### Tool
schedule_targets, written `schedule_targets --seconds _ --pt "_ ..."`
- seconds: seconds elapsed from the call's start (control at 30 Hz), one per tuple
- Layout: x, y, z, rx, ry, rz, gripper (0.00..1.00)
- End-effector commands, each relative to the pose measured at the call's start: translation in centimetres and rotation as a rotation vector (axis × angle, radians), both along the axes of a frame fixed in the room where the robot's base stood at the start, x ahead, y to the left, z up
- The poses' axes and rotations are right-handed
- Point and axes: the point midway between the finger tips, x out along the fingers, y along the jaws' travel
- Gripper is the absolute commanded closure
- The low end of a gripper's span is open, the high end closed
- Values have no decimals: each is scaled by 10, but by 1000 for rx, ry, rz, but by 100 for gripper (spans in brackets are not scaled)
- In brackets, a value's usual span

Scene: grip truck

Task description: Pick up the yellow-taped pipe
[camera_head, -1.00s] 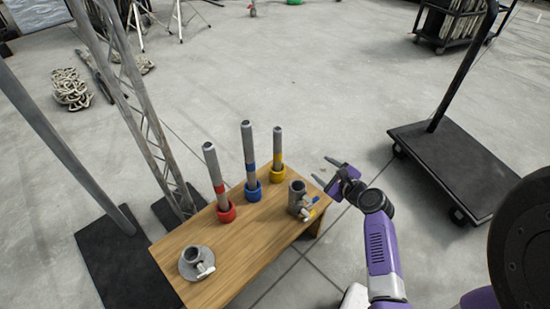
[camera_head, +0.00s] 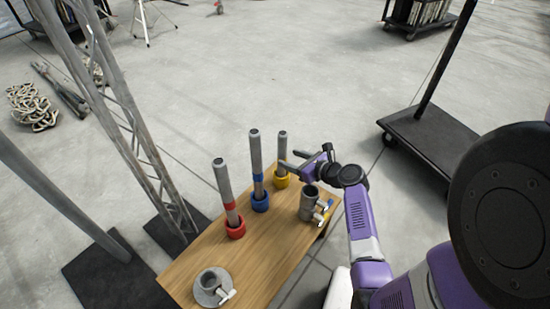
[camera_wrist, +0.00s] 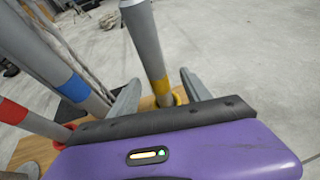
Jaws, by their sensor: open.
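The yellow-taped pipe (camera_head: 282,146) is a grey tube standing upright in a yellow base (camera_head: 281,181) on the wooden table. My gripper (camera_head: 296,161) is at its right side, close to the pipe. In the wrist view the yellow-taped pipe (camera_wrist: 145,40) rises between the two fingers of my gripper (camera_wrist: 160,88), with its yellow band just beyond the palm edge. The fingers are apart and I see no clear contact with the pipe. The lower end of the pipe is partly hidden by my gripper's body.
A blue-taped pipe (camera_head: 256,155) and a red-taped pipe (camera_head: 223,185) stand to the left on the table (camera_head: 255,255). A grey clamp fitting (camera_head: 310,203) stands near the right edge. A flanged fitting (camera_head: 211,290) lies in front. A black cart (camera_head: 430,140) is at right.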

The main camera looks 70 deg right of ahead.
Motion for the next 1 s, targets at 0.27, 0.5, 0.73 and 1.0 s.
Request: schedule_targets --seconds 0.27,0.5,0.73,1.0 --pt "23 -9 -12 -1 -1 1 44" --pt "49 -16 -30 -3 0 1 44" --pt "66 -22 -34 -2 2 0 44" --pt "66 -22 -33 -1 0 0 56"
